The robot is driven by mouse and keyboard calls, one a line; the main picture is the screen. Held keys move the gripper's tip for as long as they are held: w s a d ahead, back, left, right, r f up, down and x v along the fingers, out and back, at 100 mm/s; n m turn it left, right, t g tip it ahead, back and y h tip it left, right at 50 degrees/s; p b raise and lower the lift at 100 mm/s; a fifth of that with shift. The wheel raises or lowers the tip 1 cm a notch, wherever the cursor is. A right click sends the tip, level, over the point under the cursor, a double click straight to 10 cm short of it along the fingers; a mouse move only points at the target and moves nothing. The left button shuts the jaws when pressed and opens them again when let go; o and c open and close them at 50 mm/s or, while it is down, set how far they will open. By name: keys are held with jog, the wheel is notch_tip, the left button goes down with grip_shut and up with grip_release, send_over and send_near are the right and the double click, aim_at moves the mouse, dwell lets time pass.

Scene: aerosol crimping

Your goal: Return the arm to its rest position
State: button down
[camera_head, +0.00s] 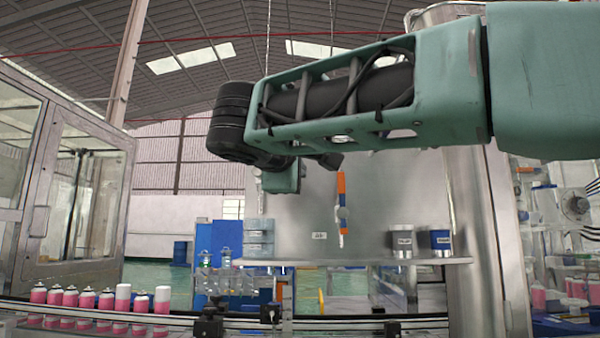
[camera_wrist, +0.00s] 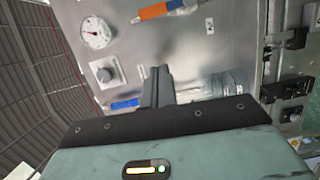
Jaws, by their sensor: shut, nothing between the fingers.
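My arm reaches across the upper part of the head view from the right, raised above the shelf and bent at a dark joint at its left end. My gripper (camera_wrist: 158,86) shows in the wrist view with its two dark fingers together and nothing between them. It points toward a grey metal panel (camera_wrist: 225,50), which also shows behind my arm in the head view (camera_head: 300,215). In the head view my arm largely hides the gripper, so its fingers cannot be made out clearly there.
An orange, white and blue tool (camera_head: 341,205) hangs before the panel. A conveyor (camera_head: 370,323) runs along the front, with pink-and-white cans (camera_head: 88,299) at left. A glazed metal cabinet (camera_head: 85,190) stands left.

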jog(key=shift+f, duration=0.15)
jog(key=s+d+f+g+y, duration=0.1)
jog(key=s+d+f+g, duration=0.2)
jog(key=f, duration=0.8)
jog(key=s+d+f+g+y, duration=0.1)
jog(key=s+f+g+y, duration=0.2)
jog(key=f, duration=0.7)
jog(key=s+d+f+g, duration=0.25)
jog(key=f+g, duration=0.25)
jog(key=f, duration=0.6)
jog(key=s+d+f+m+g+y, duration=0.1)
jog(key=s+d+f+m+g, duration=0.25)
jog(key=s+f, duration=0.6)
jog(key=s+d+f+m+g+y, duration=0.1)
jog(key=s+d+f+m+g, duration=0.35)
jog(key=s, duration=0.85)
notch_tip(320, 180, up, 10)
jog(key=n+t+p, duration=0.1)
jog(key=p, duration=1.2)
jog(key=shift+r+t+p, duration=0.25)
jog(key=shift+t+p, duration=0.05)
jog(key=shift+p, duration=0.05)
jog(key=shift+s, duration=0.1)
